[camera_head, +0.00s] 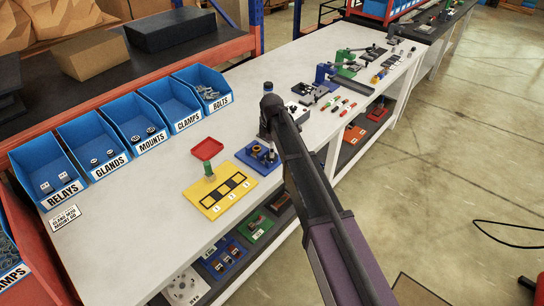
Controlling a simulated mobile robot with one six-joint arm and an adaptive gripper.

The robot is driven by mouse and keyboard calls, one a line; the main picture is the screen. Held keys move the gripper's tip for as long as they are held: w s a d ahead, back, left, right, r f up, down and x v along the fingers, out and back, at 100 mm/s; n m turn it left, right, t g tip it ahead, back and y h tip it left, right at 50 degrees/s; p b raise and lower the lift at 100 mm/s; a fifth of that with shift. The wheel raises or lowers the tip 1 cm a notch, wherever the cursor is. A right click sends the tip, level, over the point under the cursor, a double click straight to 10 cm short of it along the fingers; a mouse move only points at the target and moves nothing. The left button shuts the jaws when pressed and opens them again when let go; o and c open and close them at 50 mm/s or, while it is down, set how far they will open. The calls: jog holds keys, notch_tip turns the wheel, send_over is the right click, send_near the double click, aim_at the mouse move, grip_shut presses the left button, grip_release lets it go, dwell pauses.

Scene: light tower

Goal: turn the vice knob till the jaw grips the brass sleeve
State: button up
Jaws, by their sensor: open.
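A small blue base plate (262,166) lies on the white bench near its front edge. A brass-coloured piece (254,150), which looks like the sleeve, stands on its left part. A small dark and blue fitting (271,155) is at its right; I cannot tell the vice's jaw from its knob at this size. I cannot tell whether the jaw touches the sleeve. My gripper (266,138) points down just behind and above this plate, open, with its fingers small and partly hidden by my arm. I cannot see whether it touches the vice.
Blue labelled bins (115,147) line the back left. More small fixtures stand farther along the bench. The bench's left front is clear.

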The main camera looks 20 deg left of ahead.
jog(key=shift+f+b, duration=0.7)
jog(key=shift+f, duration=0.25)
jog(key=shift+c, duration=0.2)
jog(key=c, duration=1.1)
